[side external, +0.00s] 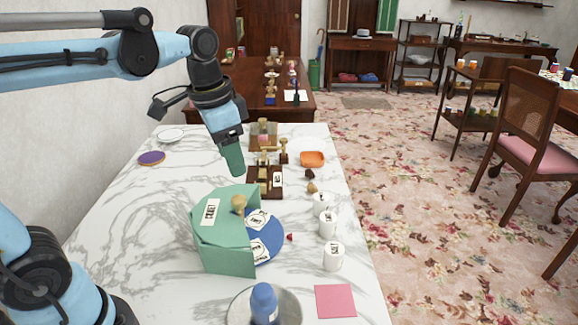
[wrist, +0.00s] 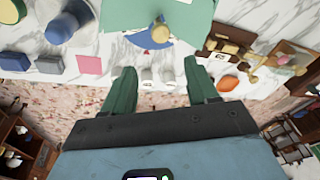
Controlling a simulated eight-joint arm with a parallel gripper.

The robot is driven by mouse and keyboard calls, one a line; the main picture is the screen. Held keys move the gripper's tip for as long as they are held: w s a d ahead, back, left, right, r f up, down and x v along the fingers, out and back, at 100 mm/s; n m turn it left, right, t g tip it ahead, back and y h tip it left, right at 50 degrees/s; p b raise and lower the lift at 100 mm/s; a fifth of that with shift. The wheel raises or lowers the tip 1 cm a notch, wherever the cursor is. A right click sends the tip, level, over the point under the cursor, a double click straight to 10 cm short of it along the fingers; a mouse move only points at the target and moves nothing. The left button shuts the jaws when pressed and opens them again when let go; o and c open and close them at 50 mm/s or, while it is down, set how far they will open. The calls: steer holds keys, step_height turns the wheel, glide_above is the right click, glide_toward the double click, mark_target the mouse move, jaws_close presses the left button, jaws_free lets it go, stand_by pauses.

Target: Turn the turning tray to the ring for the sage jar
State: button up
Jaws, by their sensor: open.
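The turning tray (side external: 268,228) is a blue disc with white labelled patches, partly covered by a green housing (side external: 225,240). A tan knob (side external: 239,204) stands up at the housing; it also shows in the wrist view (wrist: 160,31) over the blue disc (wrist: 150,42). Three white labelled jars stand in a row right of the tray: a back jar (side external: 321,203), a middle jar (side external: 327,224) and a front jar (side external: 333,258). I cannot read which is sage. My gripper (side external: 235,172) is open and empty, above and behind the housing; its green fingers (wrist: 160,83) are spread apart.
A pink square (side external: 335,301) and a blue-topped object on a round base (side external: 264,302) are at the front. A dark wooden stand (side external: 264,183), an orange dish (side external: 312,159) and small brown lumps (side external: 311,181) lie behind the tray. The marble at left is mostly clear.

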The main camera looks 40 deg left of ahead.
mark_target(240, 198)
steer(key=shift+w+a+f+m+g, duration=0.1)
steer(key=shift+w+f+m+g, duration=0.2)
steer(key=shift+f, duration=1.35)
steer(key=shift+w+a+f+m+g, duration=0.1)
steer(key=shift+w+f+m+g, duration=0.3)
steer(key=shift+f, duration=1.2)
steer(key=shift+w+a+f+m+g, duration=0.15)
steer(key=shift+f+g, duration=0.25)
steer(key=shift+f, duration=1.25)
steer(key=shift+c, duration=0.4)
jaws_close()
